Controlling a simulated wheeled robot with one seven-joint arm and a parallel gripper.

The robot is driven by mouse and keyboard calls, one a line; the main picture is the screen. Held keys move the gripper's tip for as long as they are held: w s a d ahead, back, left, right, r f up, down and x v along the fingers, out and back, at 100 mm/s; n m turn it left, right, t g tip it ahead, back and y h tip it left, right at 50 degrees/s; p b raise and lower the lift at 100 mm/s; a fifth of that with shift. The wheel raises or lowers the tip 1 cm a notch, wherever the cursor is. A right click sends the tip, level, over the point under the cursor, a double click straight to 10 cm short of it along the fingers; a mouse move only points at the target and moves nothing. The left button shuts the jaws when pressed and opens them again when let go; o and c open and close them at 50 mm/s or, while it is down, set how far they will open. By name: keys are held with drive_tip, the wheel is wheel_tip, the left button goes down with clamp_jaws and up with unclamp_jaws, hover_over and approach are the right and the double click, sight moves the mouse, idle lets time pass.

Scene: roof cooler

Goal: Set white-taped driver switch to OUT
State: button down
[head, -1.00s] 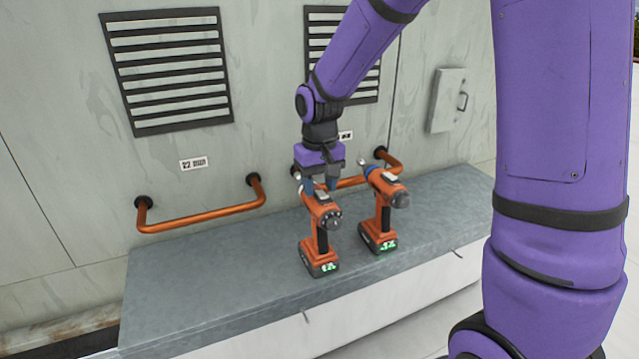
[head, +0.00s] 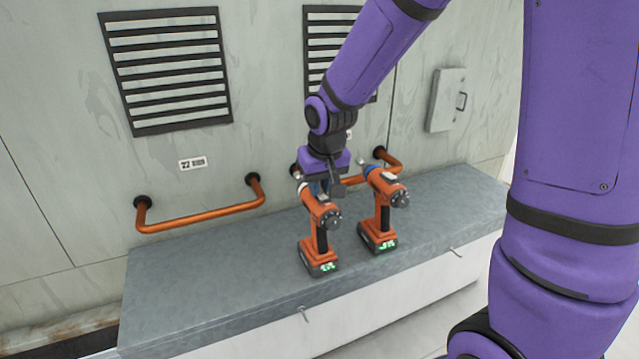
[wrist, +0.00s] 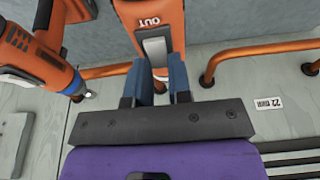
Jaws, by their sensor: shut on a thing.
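Two orange cordless drivers stand upright on the grey ledge.
Orange pipe rails (head: 205,212) run along the wall behind the grey ledge (head: 220,274). A 22 mm label (head: 193,163) and louvred vents (head: 168,72) are on the wall. A small wall box (head: 446,100) is at right. The ledge's left part is clear.

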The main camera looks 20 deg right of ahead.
sight(326, 202)
drive_tip(key=c, duration=1)
unclamp_jaws()
drive_tip(key=shift+c, duration=0.2)
drive_tip(key=shift+r, duration=0.1)
drive_tip(key=v, duration=1)
drive_tip(key=shift+r, duration=0.25)
drive_tip(key=shift+s, duration=0.1)
